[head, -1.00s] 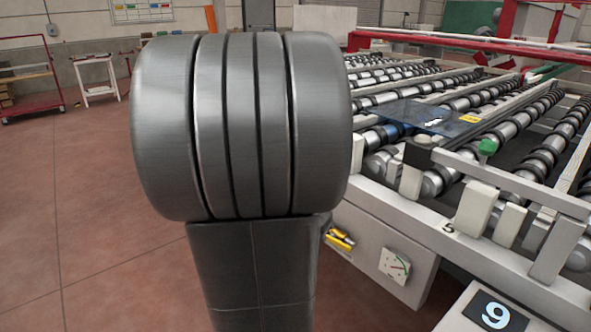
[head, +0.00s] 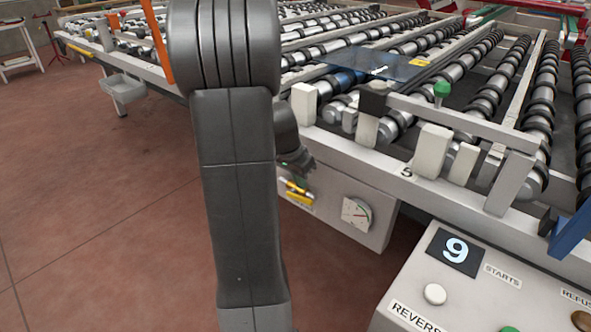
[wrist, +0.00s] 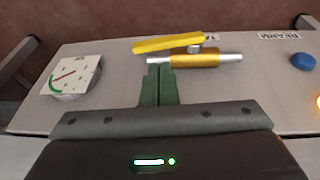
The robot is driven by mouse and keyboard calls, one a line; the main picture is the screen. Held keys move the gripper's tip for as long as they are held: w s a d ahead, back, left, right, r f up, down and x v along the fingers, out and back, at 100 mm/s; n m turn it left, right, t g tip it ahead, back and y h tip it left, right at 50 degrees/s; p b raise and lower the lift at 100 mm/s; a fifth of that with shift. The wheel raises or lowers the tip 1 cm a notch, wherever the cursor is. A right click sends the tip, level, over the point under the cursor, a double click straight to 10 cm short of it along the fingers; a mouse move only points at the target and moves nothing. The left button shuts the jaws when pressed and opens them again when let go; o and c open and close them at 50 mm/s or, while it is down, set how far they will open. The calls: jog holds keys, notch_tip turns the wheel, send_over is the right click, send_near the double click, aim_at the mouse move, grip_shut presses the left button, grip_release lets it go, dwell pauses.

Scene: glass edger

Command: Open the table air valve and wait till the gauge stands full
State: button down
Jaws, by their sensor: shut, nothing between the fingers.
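The table air valve (wrist: 195,60) is a brass body on a silver pipe, with a yellow lever (wrist: 168,43) lying nearly in line with the pipe, slightly tilted. The valve also shows in the head view (head: 298,194), on the light box under the roller table. The gauge (wrist: 72,75) is a white square dial with a green arc and a red needle; it also shows in the head view (head: 357,213). I cannot read the needle's exact place on the scale. My gripper (wrist: 158,68) is shut and empty, its green fingertips close to the valve and lever; contact cannot be told.
A blue button (wrist: 303,61) sits on the box right of the valve. The roller table (head: 450,205) carries a dark glass pane (head: 375,64). A control panel (head: 420,300) showing 9 stands at front right. The floor (head: 100,210) at left is clear.

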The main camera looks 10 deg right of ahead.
aim_at(305, 203)
jog(key=shift+s+d+f, duration=0.1)
jog(key=shift+s+f, duration=0.05)
jog(key=shift+f, duration=0.65)
jog(key=shift+s+d+f, duration=0.1)
jog(key=shift+s+f, duration=0.05)
jog(key=shift+f, duration=0.6)
jog(key=f+b, duration=0.1)
jog(key=f+t+b, duration=0.1)
jog(key=b, duration=0.1)
jog(key=shift+s+d+y, duration=0.2)
jog(key=shift+s+y, duration=0.1)
jog(key=shift+s, duration=0.25)
jog(key=shift+f, duration=0.1)
